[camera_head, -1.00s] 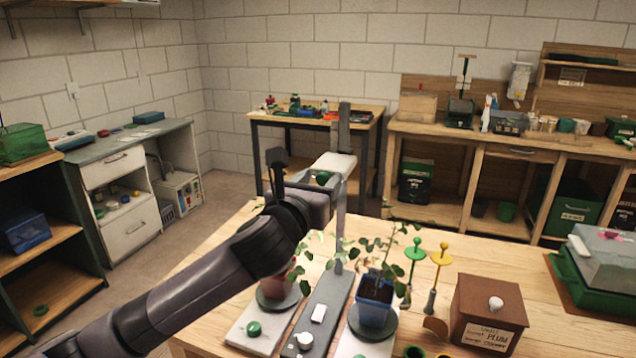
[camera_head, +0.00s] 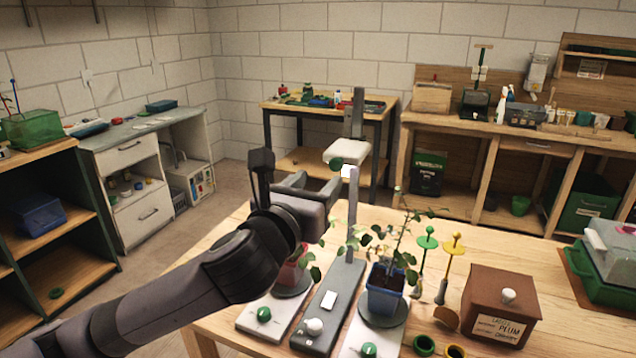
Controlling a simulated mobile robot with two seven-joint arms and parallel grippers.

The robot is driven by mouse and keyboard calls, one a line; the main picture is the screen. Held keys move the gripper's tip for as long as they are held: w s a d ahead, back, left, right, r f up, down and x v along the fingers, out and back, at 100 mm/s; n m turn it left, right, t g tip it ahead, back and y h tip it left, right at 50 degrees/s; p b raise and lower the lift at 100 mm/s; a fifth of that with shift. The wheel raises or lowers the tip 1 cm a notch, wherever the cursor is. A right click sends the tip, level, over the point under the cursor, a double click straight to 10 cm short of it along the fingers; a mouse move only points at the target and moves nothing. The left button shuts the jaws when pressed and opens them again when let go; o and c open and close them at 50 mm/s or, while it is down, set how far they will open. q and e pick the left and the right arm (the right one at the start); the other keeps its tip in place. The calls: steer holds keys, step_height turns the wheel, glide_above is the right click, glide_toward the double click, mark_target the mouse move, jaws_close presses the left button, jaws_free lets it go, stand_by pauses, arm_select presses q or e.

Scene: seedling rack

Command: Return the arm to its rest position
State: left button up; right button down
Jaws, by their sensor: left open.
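My left arm comes in from the lower left. Its gripper (camera_head: 291,182) is open, with nothing seen between the fingers. It is above the wooden table's left part, left of and close to the white head (camera_head: 347,151) of a grey post; I cannot tell the exact gap in depth. My forearm partly hides a reddish pot (camera_head: 291,272) with a seedling. A blue pot (camera_head: 385,291) with a leafy seedling stands upright on a round dark plate to the right, clear of the arm. My right gripper is not in view.
The wooden table (camera_head: 545,266) also bears a brown box (camera_head: 499,310), green and yellow tools (camera_head: 427,240) and a green crate (camera_head: 600,283) at right. A shelf (camera_head: 70,220) and a white cabinet (camera_head: 130,165) stand at left. Floor shows between cabinet and table.

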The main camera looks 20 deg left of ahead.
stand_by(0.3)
arm_select(q)
steer(key=s+d+f+n+g+h, duration=0.1)
steer(key=s+f+n+g, duration=0.15)
steer(key=f+n, duration=0.7)
steer(key=s+d+f+n+g+h, duration=0.25)
steer(key=f+n, duration=0.35)
steer(key=f, duration=0.7)
steer(key=s+a+f+n+g+y, duration=0.1)
steer(key=s+a+f+n, duration=0.1)
steer(key=s+f+n, duration=0.7)
steer(key=s+a+f+n+g+y, duration=0.1)
steer(key=s+a+f+n, duration=0.2)
steer(key=s+f+n, duration=0.6)
steer(key=shift+s+a+f+n+g, duration=0.15)
steer(key=shift+s+f+n+g, duration=0.15)
steer(key=shift+f+n, duration=0.05)
